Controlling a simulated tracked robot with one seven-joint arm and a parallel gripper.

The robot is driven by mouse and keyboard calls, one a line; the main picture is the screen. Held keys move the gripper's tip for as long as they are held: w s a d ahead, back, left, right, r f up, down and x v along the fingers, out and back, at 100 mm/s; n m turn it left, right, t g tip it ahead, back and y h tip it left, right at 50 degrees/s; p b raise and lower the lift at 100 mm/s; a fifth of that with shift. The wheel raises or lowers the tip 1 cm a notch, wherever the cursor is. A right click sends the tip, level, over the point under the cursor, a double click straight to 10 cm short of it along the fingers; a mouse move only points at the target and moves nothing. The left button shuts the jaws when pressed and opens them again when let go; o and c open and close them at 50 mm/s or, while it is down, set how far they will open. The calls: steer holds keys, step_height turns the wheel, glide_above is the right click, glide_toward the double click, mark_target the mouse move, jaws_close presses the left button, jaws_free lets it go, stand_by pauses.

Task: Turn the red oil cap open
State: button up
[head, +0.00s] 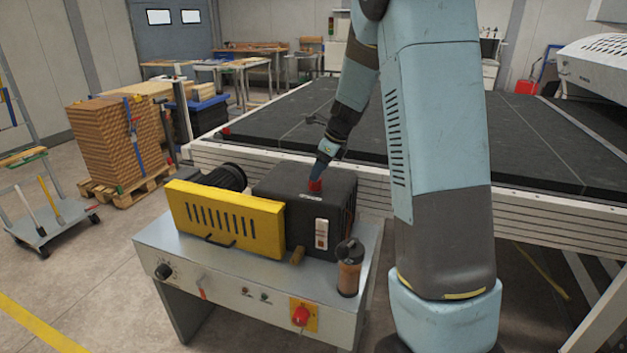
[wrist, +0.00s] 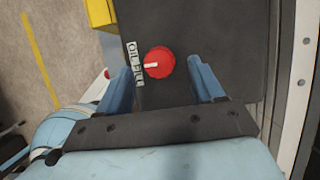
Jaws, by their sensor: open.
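The red oil cap (wrist: 159,62) is a round knob with a white mark pointing left, set on the dark top of the gearbox (wrist: 215,30) beside an "OIL FILL" label (wrist: 136,64). In the head view the cap (head: 315,185) shows as a small red spot on top of the black gearbox (head: 330,210). My gripper (wrist: 163,78) is open, with one blue finger to the left and one to the right of the cap. In the head view my gripper (head: 320,168) is just above the cap and points down. I cannot tell whether the fingers touch it.
A yellow guard (head: 225,218) stands left of the gearbox on a grey cabinet. A brown bottle (head: 350,268) and a red switch (head: 301,316) are at its front. A large black-topped conveyor table (head: 440,130) lies behind. My arm fills the right middle of the head view.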

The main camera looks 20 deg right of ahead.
steer(key=shift+x, duration=2.25)
steer(key=shift+d, duration=0.1)
steer(key=shift+c, duration=0.4)
steer(key=c, duration=0.9)
steer(key=shift+c, duration=0.2)
